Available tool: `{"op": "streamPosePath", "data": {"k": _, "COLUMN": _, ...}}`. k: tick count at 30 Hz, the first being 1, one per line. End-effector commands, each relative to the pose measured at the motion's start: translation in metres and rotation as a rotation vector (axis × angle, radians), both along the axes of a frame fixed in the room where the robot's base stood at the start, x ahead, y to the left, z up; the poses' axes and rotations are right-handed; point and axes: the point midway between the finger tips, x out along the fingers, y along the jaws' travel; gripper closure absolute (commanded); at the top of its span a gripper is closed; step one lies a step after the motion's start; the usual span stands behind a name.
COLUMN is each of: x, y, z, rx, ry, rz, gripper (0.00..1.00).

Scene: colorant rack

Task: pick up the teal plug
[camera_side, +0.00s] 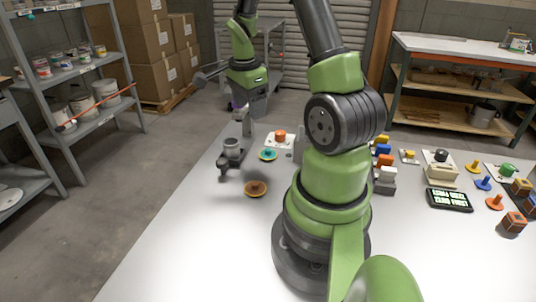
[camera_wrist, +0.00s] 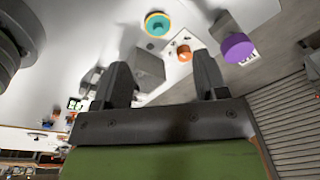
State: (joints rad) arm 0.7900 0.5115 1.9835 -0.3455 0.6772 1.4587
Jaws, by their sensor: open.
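The teal plug (camera_side: 268,155) is a round flanged piece on the white table, left of my arm's base in the side view.
An orange-brown plug (camera_side: 256,188) lies nearer the camera. A purple piece (camera_wrist: 238,48) is right of my fingers. Several coloured blocks and plugs fill the table's right.

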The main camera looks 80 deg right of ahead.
Motion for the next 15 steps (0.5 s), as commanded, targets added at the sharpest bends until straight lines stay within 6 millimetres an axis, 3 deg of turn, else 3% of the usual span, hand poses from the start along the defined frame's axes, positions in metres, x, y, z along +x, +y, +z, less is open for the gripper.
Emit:
{"op": "streamPosePath", "data": {"k": 3, "x": -0.017, "y": -0.020, "z": -0.030, "rx": 0.024, "ry": 0.039, "rz": -0.172, "gripper": 0.34}}
{"op": "streamPosePath", "data": {"k": 6, "x": -0.024, "y": -0.028, "z": -0.043, "rx": 0.031, "ry": 0.054, "rz": -0.248, "gripper": 0.34}}
{"op": "streamPosePath", "data": {"k": 15, "x": -0.031, "y": -0.032, "z": -0.084, "rx": 0.034, "ry": 0.061, "rz": -0.277, "gripper": 0.34}}
